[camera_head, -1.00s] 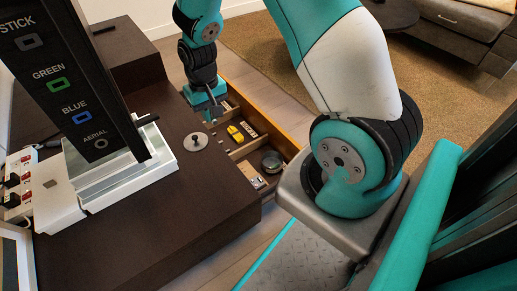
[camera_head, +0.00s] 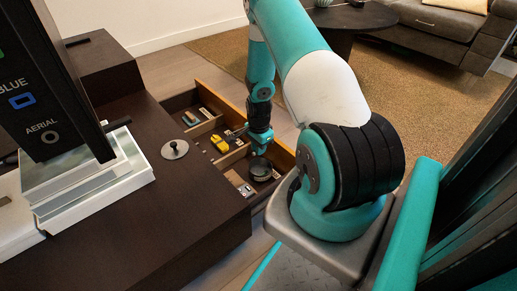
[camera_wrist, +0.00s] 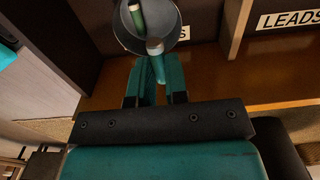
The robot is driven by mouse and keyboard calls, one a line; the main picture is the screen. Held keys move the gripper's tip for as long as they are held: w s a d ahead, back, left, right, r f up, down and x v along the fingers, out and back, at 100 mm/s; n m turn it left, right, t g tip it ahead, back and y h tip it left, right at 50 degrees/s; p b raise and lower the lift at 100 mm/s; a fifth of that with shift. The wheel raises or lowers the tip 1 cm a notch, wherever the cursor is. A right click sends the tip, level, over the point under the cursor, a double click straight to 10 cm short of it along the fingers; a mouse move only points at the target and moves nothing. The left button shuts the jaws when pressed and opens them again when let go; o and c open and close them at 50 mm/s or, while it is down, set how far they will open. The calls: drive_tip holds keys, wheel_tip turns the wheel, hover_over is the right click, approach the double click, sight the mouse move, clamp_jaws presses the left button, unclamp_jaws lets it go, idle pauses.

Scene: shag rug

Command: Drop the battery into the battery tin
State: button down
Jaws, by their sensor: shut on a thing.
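My gripper (camera_head: 259,146) is above the open drawer, right over the round dark tin (camera_head: 261,169). In the wrist view its two teal fingers (camera_wrist: 155,78) are shut on a battery (camera_wrist: 155,47) with a pale end. The battery's pale end overlaps the near rim of the tin (camera_wrist: 178,32) in that view; its height above the tin is hard to tell. The tin is open on top, and a green battery (camera_wrist: 137,17) shows inside it. In the head view the held battery is too small to make out.
The open drawer (camera_head: 233,95) has wooden dividers and several compartments. A yellow object (camera_head: 219,143) lies in one beside the tin's. A "LEADS" label (camera_wrist: 290,19) marks another. A round metal lid with a knob (camera_head: 174,150) lies on the dark cabinet top.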

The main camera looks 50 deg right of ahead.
drive_tip(key=shift+a+r+p, duration=0.1)
drive_tip(key=shift+p, duration=0.25)
drive_tip(key=b, duration=0.3)
hover_over(258, 170)
drive_tip(key=shift+f, duration=2.5)
drive_tip(key=c, duration=1.1)
unclamp_jaws()
drive_tip(key=shift+o, duration=0.2)
drive_tip(key=shift+r, duration=0.15)
drive_tip(key=shift+r+p, duration=2.8)
drive_tip(key=shift+r, duration=0.15)
